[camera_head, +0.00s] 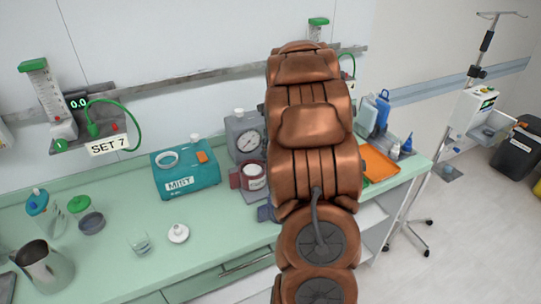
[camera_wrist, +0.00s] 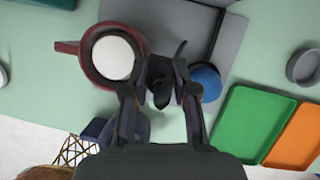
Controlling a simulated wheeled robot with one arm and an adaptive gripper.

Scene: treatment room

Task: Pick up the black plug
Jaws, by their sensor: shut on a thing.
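In the wrist view, my gripper (camera_wrist: 161,88) is shut on the black plug (camera_wrist: 161,95), a small dark piece between the fingertips. The plug is largely covered by the fingers, and I cannot tell whether it touches the surface below. In the head view my copper-coloured arm hides both the gripper and the plug.
A dark red cup (camera_wrist: 68,48) with a white top is close left of my gripper. A blue round thing (camera_wrist: 207,80) is close right. Green (camera_wrist: 243,125) and orange (camera_wrist: 294,136) trays lie farther right. A teal MIST box (camera_head: 185,175) and a gauge unit (camera_head: 245,122) stand on the counter.

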